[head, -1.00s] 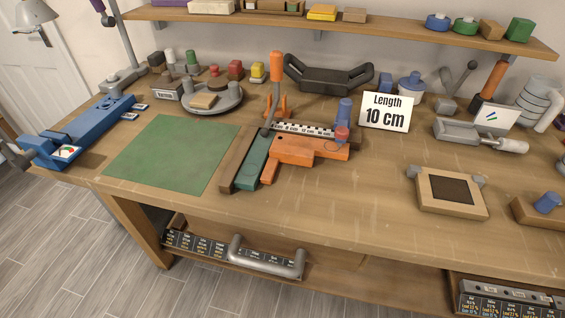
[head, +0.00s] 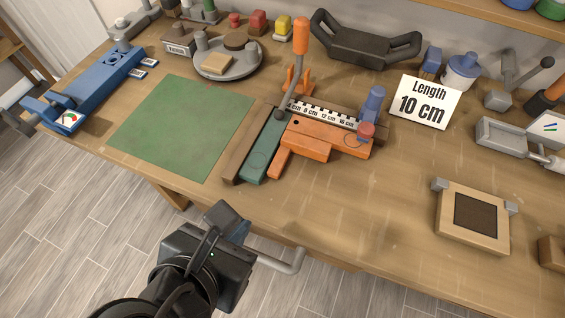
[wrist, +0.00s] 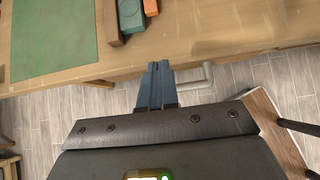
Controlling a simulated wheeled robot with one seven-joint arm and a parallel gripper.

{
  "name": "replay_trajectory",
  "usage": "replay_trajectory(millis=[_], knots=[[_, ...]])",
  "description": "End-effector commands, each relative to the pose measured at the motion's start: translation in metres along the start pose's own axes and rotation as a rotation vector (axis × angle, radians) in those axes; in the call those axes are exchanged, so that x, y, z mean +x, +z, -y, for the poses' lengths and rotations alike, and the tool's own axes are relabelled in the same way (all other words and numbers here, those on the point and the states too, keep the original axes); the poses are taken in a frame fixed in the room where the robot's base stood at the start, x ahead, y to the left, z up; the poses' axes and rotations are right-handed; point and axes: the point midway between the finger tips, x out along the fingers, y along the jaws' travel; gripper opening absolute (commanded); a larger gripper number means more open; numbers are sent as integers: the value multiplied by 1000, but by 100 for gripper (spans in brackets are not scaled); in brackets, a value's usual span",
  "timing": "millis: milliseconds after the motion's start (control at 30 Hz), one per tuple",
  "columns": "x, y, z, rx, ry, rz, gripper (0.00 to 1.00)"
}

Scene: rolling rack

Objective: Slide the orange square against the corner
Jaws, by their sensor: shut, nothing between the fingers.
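The orange square (head: 325,140) lies flat on the workbench, its long body in front of the scale strip (head: 325,114) and a leg pointing toward the bench's front edge. The leg lies beside the green bar (head: 262,152), close to it; I cannot tell whether they touch. The bar and scale form the corner, near the base of an orange-handled lever (head: 301,40). My gripper (head: 240,228) is shut and empty, in front of the bench edge and apart from the square. In the wrist view its fingertips (wrist: 159,66) are together, and a bit of orange (wrist: 180,10) shows at the top.
A "Length 10 cm" card (head: 424,102) stands right of the square. A green mat (head: 182,125) lies to the left. A wooden frame with a dark panel (head: 474,213) sits at the right. The bench between square and frame is clear.

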Motion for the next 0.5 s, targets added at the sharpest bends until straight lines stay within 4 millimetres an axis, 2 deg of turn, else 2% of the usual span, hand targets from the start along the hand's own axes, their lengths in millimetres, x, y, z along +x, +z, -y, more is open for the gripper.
replay_trajectory(millis=[67,167,367,500], knots=[[-6,3,-3,-29,-11,8,0],[-4,3,-3,-41,-19,10,0],[23,3,-2,-40,-22,8,0],[51,4,-1,-40,-22,8,0]])
